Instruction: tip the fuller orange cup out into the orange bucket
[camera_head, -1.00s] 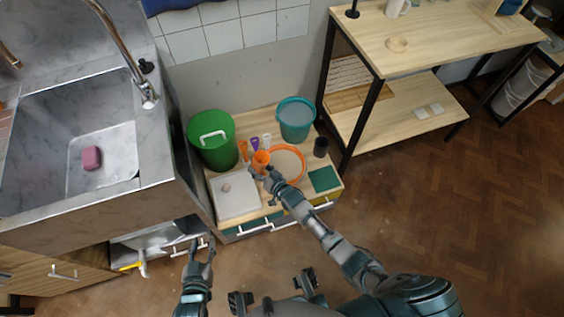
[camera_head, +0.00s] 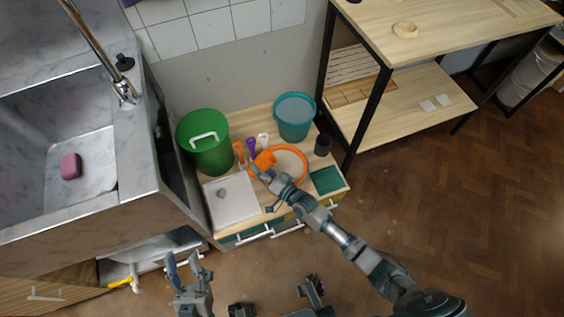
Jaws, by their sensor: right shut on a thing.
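My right gripper (camera_head: 263,172) is shut on an orange cup (camera_head: 266,158). The cup is tilted over the left part of a round orange rim (camera_head: 305,164), which I take for the orange bucket; its depth is hard to judge from above. The cup's contents cannot be made out, nor whether anything is pouring. A smaller orange item (camera_head: 239,148) stands left of the cup; I cannot tell whether it is a cup. My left gripper (camera_head: 184,262) is open and empty, low in the view before the cabinet.
A green bucket (camera_head: 206,146) stands at the left and a teal bucket (camera_head: 294,117) behind. Purple (camera_head: 251,145) and white (camera_head: 263,139) items, a white tray (camera_head: 232,205), a dark cup (camera_head: 323,145) and a green mat (camera_head: 326,180) share the low top. A shelf stands right.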

